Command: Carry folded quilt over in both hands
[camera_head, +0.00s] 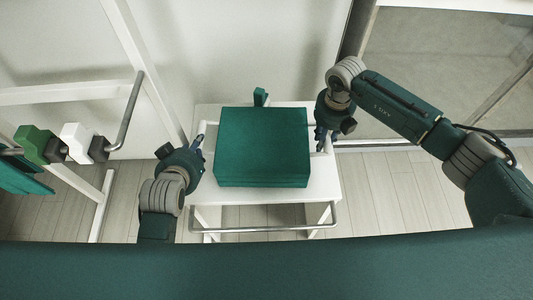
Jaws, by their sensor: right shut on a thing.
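The folded quilt (262,147) is a dark green, flat square block. It lies on a small white table (325,188) in the middle of the head view. My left gripper (197,143) is at the quilt's left side, close to a white handle bar (202,127); its finger gap is too small to judge. My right gripper (324,143) is at the right side, a little apart from the quilt's edge. It is shut on what looks like the white bar (329,146) there; its fingers partly hide the contact.
A small green item (260,97) stands behind the quilt. A metal rail (262,231) runs along the table's front. At left is a white rack (102,205) with green and white hooks (76,140). A glass-like panel (440,70) stands at back right. Floor at right is clear.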

